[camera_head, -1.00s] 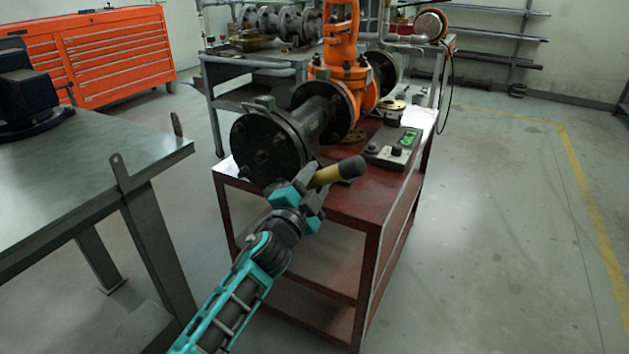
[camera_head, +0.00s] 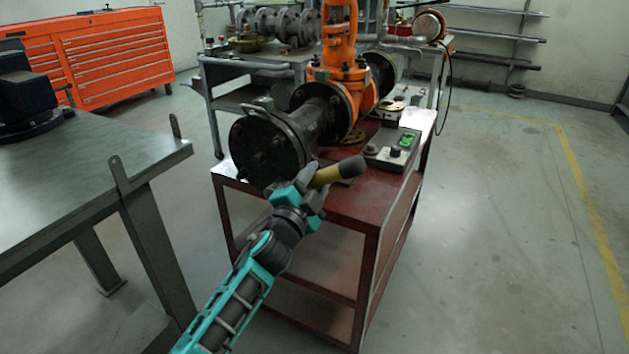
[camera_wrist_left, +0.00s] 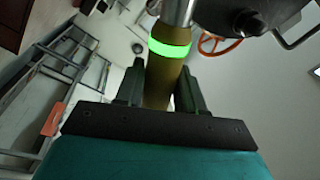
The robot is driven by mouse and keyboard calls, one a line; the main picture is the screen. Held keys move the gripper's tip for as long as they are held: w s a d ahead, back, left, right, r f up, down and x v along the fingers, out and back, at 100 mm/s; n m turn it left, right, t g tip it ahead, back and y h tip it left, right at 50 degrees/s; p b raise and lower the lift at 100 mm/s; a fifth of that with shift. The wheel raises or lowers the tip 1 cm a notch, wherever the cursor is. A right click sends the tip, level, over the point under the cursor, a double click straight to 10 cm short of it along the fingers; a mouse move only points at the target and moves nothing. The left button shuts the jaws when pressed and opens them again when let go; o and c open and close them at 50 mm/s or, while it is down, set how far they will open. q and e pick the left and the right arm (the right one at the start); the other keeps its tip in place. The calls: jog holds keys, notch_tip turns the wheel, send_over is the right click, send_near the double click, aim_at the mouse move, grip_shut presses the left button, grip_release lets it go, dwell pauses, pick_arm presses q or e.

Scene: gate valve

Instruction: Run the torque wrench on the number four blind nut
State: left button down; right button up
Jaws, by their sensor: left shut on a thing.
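My left gripper (camera_head: 306,190) is shut on the torque wrench (camera_head: 338,172), which has a yellow grip and a dark rounded end. In the left wrist view the wrench handle (camera_wrist_left: 164,75) stands between the two fingers, with a bright green lit ring and a metal shaft above it. The wrench is in front of the black blind flange (camera_head: 262,150) at the near end of the pipe. Several nuts show on the flange face. The wrench head is hidden behind the gripper, so I cannot tell which nut it is on. My right gripper is not in view.
The orange gate valve (camera_head: 341,70) stands behind the flange on the red table (camera_head: 345,205). A control box with green markings (camera_head: 393,150) lies to its right. A grey workbench (camera_head: 90,170) stands at left. The floor at right is clear.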

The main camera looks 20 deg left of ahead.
pick_arm(q)
jog(key=shift+w+r, duration=0.3)
jog(key=shift+r, duration=0.1)
dwell(0.9)
jog(key=shift+s+f+p, duration=0.15)
jog(key=shift+s+p, duration=0.15)
jog(key=shift+p, duration=0.05)
dwell(1.2)
jog(key=shift+s+a+p, duration=0.15)
jog(key=shift+s+p, duration=0.55)
jog(key=shift+s, duration=1.3)
